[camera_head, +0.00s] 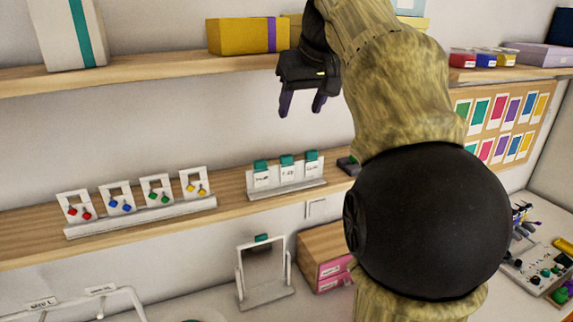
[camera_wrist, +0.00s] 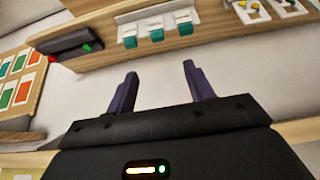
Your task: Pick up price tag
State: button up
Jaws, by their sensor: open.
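Three white price tags with teal tops stand in a row on a pale rack (camera_head: 288,190) on the lower wooden shelf: a left tag (camera_head: 262,178), a middle tag (camera_head: 287,173) and a right tag (camera_head: 312,168). Their small print is too blurred to read fully. My gripper (camera_head: 302,107) is open and empty, above the tags and apart from them, just below the upper shelf. In the wrist view my gripper (camera_wrist: 160,70) points toward the shelf, and the tags appear upside down beyond the fingertips, with the middle tag (camera_wrist: 156,22) almost straight ahead.
A rack of earring cards (camera_head: 140,217) stands left of the tags. A dark object (camera_head: 348,165) lies close on their right. The upper shelf (camera_head: 150,67) holds boxes, including a yellow box (camera_head: 245,36). A small mirror (camera_head: 263,272) stands below. Space before the tags is clear.

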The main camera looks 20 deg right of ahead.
jog(key=p, duration=0.1)
send_over(287, 157)
jog(key=s, duration=0.3)
notch_tip(287, 157, down, 9)
jog(key=shift+w+a, duration=0.15)
jog(key=x, duration=0.1)
jog(key=p+x, duration=0.1)
jog(key=x, duration=0.1)
jog(key=p+x, duration=0.1)
jog(key=x, duration=0.1)
jog(key=shift+d+f, duration=0.25)
jog(key=shift+d, duration=0.05)
jog(key=shift+s, duration=0.25)
jog(key=shift+w+a, duration=0.1)
grip_shut()
